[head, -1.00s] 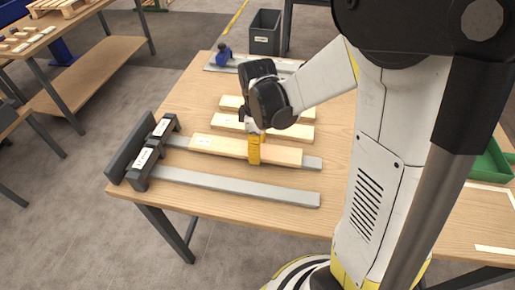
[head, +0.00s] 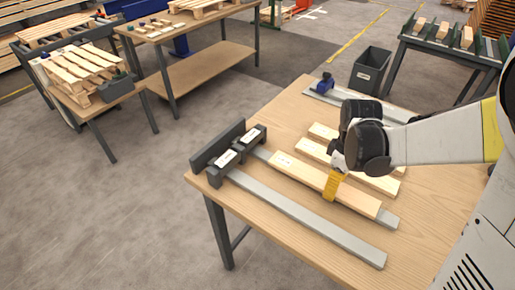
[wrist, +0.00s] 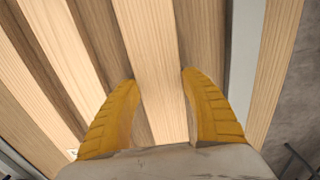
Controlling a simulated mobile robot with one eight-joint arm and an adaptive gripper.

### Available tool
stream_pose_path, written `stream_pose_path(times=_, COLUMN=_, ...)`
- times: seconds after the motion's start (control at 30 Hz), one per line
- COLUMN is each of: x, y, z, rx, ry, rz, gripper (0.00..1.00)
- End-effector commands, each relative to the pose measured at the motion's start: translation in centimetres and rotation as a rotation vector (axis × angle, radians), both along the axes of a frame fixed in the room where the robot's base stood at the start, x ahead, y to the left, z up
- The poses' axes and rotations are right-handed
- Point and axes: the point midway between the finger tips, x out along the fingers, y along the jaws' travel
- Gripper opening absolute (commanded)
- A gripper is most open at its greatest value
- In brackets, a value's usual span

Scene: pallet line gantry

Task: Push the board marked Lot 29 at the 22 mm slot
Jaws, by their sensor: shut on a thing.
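My gripper (head: 334,186) is shut around a pale wooden board (head: 300,172), about midway along it; its white label is too small to read. The board lies along the farther metal rail (head: 390,222), its left end short of the dark slot gauge (head: 217,146). The gauge has two dark blocks with white labels, one at each rail's left end; their text is unreadable. In the wrist view, the yellow fingers (wrist: 160,78) stand on both sides of the board (wrist: 158,60). The finger contact is partly hidden.
Two more boards (head: 325,133) lie beyond the held one on the table (head: 440,190). The nearer rail (head: 300,219) is bare. A grey plate with a blue clamp (head: 326,83) is at the back. A grey bin (head: 370,70) stands behind the table.

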Motion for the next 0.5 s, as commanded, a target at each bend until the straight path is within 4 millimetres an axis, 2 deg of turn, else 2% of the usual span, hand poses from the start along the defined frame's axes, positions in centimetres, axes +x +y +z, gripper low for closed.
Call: stream_pose_path(times=0.5, x=1.5, y=2.1, z=-0.1, rx=0.002, ry=-0.001, rz=0.002, gripper=0.18)
